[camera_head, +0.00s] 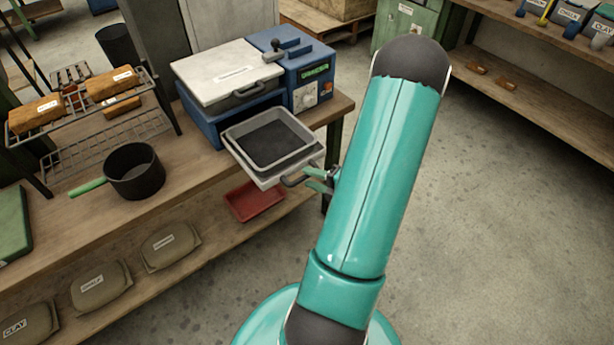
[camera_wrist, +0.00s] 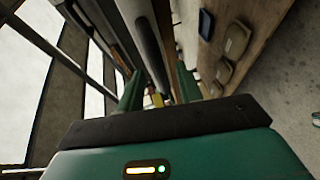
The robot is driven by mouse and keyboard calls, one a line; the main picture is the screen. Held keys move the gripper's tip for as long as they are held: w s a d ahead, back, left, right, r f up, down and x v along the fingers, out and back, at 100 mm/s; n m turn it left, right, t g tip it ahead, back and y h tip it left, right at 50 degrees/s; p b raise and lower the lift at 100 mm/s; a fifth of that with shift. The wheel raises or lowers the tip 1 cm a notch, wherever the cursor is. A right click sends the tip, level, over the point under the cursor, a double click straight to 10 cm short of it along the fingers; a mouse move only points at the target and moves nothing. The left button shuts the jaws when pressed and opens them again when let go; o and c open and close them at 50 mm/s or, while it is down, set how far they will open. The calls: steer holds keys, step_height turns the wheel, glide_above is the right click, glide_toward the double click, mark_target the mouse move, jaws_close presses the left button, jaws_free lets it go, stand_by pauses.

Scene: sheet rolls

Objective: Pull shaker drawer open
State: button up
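The shaker is a blue box (camera_head: 316,68) with a pale lid (camera_head: 226,75) and a control panel, standing at the right end of the wooden bench. Its drawer (camera_head: 318,153) is out at the front and holds a grey tray (camera_head: 236,138) with a dark bottom. A dark handle (camera_head: 293,182) sits on the drawer's front. My gripper (camera_head: 317,180) is at the handle, its green fingers apart. The wrist view shows my gripper (camera_wrist: 158,92) with spread fingers and a dark bar between or just beyond them. I cannot tell whether the fingers touch the handle.
A black pot (camera_head: 135,172) and a wire rack (camera_head: 90,120) with wrapped blocks stand on the bench (camera_head: 90,218). A red tray (camera_head: 254,201) and labelled sacks (camera_head: 170,246) lie on the lower shelf. The concrete floor (camera_head: 480,220) at the right is clear.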

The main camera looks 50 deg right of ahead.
steer(key=v, duration=1.1)
steer(key=shift+s, duration=0.3)
steer(key=shift+a, duration=0.1)
steer(key=w+a+r+n+g+y, duration=0.3)
steer(key=w+a+r+n+g, duration=0.3)
steer(key=a+n, duration=0.55)
steer(key=w+a+r+n+g+y, duration=0.3)
steer(key=w+a+r+n+g, duration=0.5)
steer(key=n, duration=0.7)
steer(key=a+r+n+t+h, duration=0.2)
steer(key=a+r+n+h, duration=0.2)
steer(key=n, duration=0.9)
steer(key=s+a+r+n+t+h, duration=0.1)
steer(key=a+r+n+h, duration=0.3)
steer(key=a+n, duration=0.7)
step_height(320, 180, up, 3)
steer(key=n, duration=0.3)
steer(key=shift+s+f+t, duration=0.2)
steer(key=shift+s+t, duration=0.1)
steer(key=shift+t, duration=0.1)
